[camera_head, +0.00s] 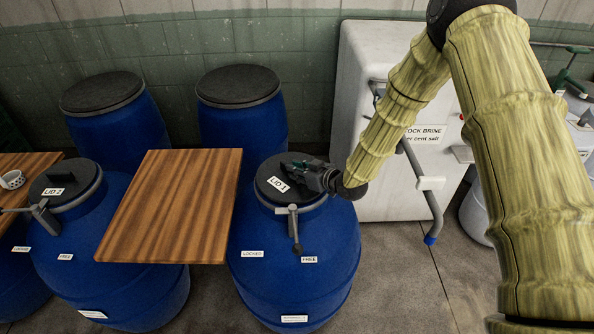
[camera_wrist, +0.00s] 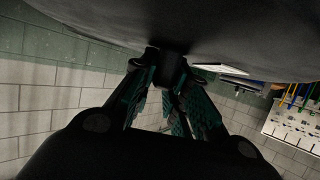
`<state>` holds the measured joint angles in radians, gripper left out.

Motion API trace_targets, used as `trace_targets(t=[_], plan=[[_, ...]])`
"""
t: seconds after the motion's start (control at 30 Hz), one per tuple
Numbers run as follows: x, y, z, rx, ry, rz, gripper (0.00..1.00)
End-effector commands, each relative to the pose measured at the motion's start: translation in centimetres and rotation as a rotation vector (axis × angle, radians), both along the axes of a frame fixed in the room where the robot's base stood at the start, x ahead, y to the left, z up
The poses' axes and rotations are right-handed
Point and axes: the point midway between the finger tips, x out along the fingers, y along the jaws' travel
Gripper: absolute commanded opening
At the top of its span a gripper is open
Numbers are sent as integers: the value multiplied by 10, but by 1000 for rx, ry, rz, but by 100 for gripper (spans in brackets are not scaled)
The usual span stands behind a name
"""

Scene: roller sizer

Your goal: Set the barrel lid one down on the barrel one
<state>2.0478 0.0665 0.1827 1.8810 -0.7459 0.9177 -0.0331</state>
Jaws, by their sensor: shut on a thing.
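Barrel one (camera_head: 290,280) is the blue barrel at lower centre in the head view. The barrel lid one (camera_head: 266,174), a dark disc labelled "LID 1", lies over its mouth and looks about level. Whether it touches the rim all round cannot be told. My gripper (camera_head: 299,169) reaches in from the right and is shut on the lid's knob. In the wrist view my gripper's fingers (camera_wrist: 172,88) close around the dark knob (camera_wrist: 172,66), with the lid's dark surface (camera_wrist: 170,22) filling the top. The fingers hide much of the knob.
A clamp lever (camera_head: 295,228) hangs on barrel one's front, between labels "LOCKED" and "FREE". A wooden board (camera_head: 172,205) lies close left, beside another barrel with "LID 2" (camera_head: 68,185). Two lidded barrels (camera_head: 240,115) stand behind. A white brine cabinet (camera_head: 375,75) is right.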

Motion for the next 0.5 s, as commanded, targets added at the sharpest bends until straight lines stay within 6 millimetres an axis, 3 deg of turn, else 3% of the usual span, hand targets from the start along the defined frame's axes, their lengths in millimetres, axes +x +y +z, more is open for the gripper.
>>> trace_targets(t=[0.33, 0.37, 0.47, 0.5], plan=[[0, 0, -5, 1, -1, 0, 0], [0, 0, -6, 0, 0, 0, 18], [0, 0, -6, 0, 0, 0, 36], [0, 0, -6, 0, 0, 0, 37]])
